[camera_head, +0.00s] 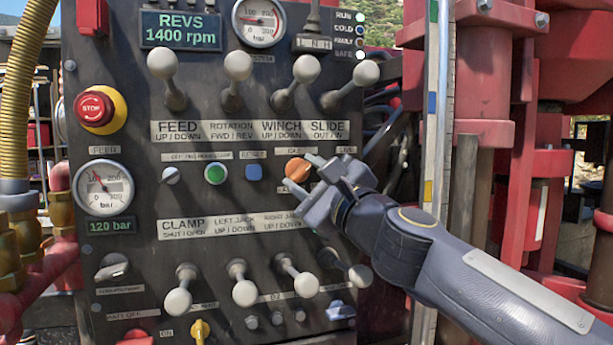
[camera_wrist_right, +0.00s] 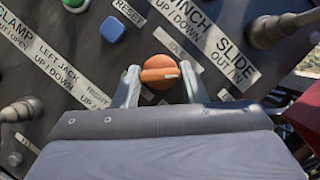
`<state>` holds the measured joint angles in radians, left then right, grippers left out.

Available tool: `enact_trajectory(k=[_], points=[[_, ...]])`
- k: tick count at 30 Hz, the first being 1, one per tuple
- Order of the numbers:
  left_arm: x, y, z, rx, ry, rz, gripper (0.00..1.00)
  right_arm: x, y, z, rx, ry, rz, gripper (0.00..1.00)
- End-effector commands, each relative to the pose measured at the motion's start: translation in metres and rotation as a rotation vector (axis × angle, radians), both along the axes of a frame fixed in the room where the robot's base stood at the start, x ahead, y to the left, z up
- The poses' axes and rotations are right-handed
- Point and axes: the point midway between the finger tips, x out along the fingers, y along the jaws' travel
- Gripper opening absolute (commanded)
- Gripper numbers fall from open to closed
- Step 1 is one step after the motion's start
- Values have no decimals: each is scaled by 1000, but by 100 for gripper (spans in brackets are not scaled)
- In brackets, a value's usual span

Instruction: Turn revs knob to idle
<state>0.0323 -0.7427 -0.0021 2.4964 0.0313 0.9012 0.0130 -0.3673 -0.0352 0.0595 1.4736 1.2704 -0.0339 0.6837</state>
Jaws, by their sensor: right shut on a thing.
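The orange revs knob (camera_head: 298,170) sits on the dark control panel, right of the blue reset button and below the winch and slide labels. An IDLE label shows above it. In the right wrist view the knob (camera_wrist_right: 160,72) has a raised grip bar with a pale mark at its right end. My right gripper (camera_head: 312,174) reaches in from the right and is shut on the knob, one finger on each side of it in the wrist view (camera_wrist_right: 160,82). The REVS display (camera_head: 181,30) reads 1400 rpm. My left gripper is not in view.
Several grey-knobbed levers stand out above (camera_head: 238,66) and below (camera_head: 244,292) the knob. The red stop button (camera_head: 94,107), green button (camera_head: 215,172) and blue reset button (camera_head: 253,172) are to the left. Red machinery (camera_head: 485,130) stands to the right of the panel.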

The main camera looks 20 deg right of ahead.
Motion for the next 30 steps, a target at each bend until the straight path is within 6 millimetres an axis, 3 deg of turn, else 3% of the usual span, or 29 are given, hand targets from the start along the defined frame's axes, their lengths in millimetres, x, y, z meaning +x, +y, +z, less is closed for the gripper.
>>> enact_trajectory(k=[11, 30], points=[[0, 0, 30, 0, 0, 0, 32, 0, -1, 6, -147, -3, -1, 15], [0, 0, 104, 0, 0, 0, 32, 0, -1, 7, -643, -19, 2, 15]])
